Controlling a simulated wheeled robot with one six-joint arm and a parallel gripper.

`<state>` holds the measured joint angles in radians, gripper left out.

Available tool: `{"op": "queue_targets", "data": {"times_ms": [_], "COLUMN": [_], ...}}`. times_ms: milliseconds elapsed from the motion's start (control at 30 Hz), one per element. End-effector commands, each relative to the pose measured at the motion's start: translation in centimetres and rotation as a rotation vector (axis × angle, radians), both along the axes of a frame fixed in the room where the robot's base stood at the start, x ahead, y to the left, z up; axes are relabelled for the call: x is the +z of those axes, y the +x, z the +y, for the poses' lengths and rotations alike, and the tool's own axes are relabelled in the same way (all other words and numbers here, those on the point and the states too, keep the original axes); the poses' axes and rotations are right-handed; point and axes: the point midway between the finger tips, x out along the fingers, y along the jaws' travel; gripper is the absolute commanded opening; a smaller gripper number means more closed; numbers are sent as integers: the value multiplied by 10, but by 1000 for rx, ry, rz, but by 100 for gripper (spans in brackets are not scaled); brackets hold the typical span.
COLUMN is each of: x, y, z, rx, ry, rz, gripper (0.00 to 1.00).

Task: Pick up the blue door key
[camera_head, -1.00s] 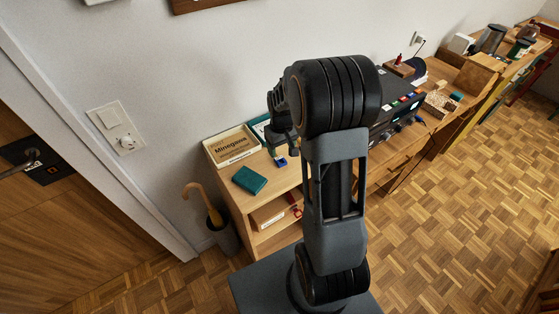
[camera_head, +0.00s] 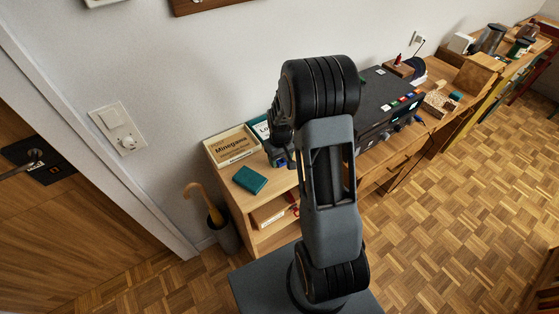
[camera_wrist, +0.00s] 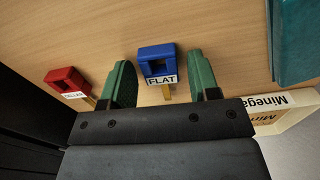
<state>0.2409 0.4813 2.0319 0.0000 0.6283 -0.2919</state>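The blue door key (camera_wrist: 157,62) has a square blue head with a hole, a white label reading "FLAT" and a brass shaft. In the wrist view it lies on the light wood top between the two green fingers of my gripper (camera_wrist: 161,84). The fingers are apart, with a gap on each side of the key. In the head view, my gripper (camera_head: 278,158) is low over the shelf top, partly hidden by my arm, and the blue key is hard to make out there.
A red key (camera_wrist: 67,82) with a white label lies left of the blue one. A teal book (camera_head: 250,179) and a "Minegame" box (camera_head: 232,146) sit on the shelf top (camera_head: 223,183). A dark case (camera_head: 385,97) stands to the right.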

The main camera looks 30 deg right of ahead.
Motion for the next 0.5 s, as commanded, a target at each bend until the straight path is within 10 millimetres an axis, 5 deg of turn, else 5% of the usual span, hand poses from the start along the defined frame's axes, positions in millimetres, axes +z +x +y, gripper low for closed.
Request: {"op": "queue_targets", "data": {"times_ms": [400, 500], "x": [0, 0], "y": [0, 0], "z": [0, 0], "rx": [0, 0], "ry": [0, 0], "rz": [0, 0], "gripper": [15, 13]}}
